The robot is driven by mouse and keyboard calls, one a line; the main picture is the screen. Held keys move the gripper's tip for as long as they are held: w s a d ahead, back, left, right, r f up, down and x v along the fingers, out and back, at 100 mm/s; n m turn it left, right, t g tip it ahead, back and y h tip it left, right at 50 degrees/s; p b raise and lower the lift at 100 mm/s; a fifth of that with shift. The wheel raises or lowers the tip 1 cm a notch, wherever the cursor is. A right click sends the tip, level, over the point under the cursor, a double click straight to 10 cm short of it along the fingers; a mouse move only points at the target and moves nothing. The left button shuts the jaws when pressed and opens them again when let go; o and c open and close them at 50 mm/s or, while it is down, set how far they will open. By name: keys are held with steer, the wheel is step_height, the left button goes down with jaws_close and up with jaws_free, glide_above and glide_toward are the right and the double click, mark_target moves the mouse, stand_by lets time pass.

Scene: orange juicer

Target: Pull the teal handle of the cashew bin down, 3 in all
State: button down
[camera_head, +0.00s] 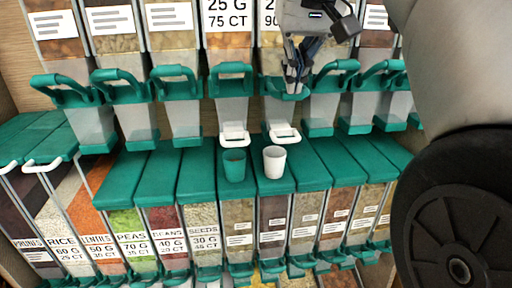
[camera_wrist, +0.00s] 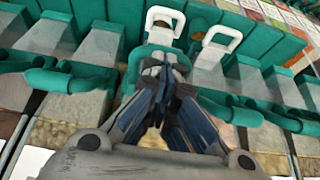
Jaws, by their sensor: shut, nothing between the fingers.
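My gripper (camera_head: 296,84) is shut and empty, pointing down in front of an upper-row bin whose large label is partly hidden. The bin's teal handle area (camera_head: 270,88) shows beside the fingers and is mostly covered by them. I cannot read the word cashew on any bin. In the wrist view my closed fingertips (camera_wrist: 165,68) sit over the teal front of this bin, between two neighbouring handles. Whether they touch its handle I cannot tell. A white spout flap (camera_head: 285,135) lies below, above a white cup (camera_head: 274,161).
The left neighbour bin, marked 25 G 75 CT, has a teal handle (camera_head: 232,70) and a teal cup (camera_head: 234,165) below. Another teal handle (camera_head: 336,70) is close on the right. Lower bins with teal lids (camera_head: 160,175) run beneath.

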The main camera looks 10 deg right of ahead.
step_height(320, 180, up, 6)
steer(key=w+p, duration=0.1)
steer(key=p, duration=0.7)
steer(key=shift+w+r, duration=0.15)
steer(key=shift+w, duration=0.2)
stand_by(0.4)
